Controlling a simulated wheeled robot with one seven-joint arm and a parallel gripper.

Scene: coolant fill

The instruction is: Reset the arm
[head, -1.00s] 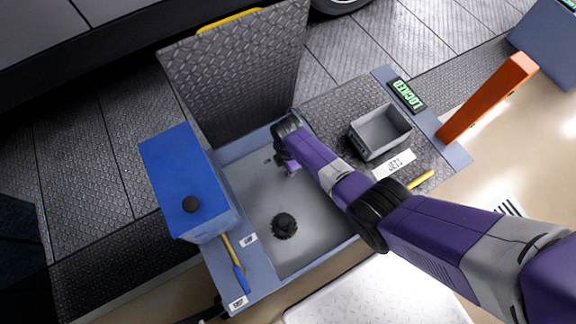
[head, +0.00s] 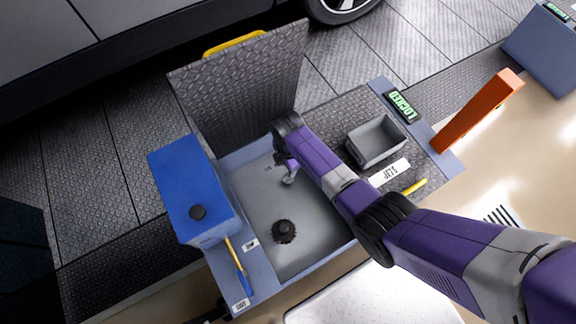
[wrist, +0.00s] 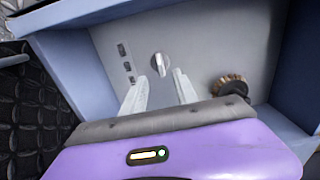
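My purple and grey arm reaches over the open bay (head: 262,205), with my gripper (head: 290,174) low inside it near the raised lid. In the wrist view the two pale fingers of my gripper (wrist: 160,92) are apart, with nothing seen between them. A small grey knob (wrist: 158,65) with a white mark sits on the bay's panel, just beyond the fingertips; I cannot tell whether they touch it. A black ribbed cap (head: 284,231) stands on the bay floor, and it shows brownish at the right in the wrist view (wrist: 230,90).
The raised tread-plate lid (head: 240,90) stands behind the bay. A blue container (head: 192,185) with a black cap is at its left, beside a blue-and-yellow tool (head: 238,265). A grey bin (head: 376,142), a lit display (head: 402,106) and an orange post (head: 478,110) are at the right.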

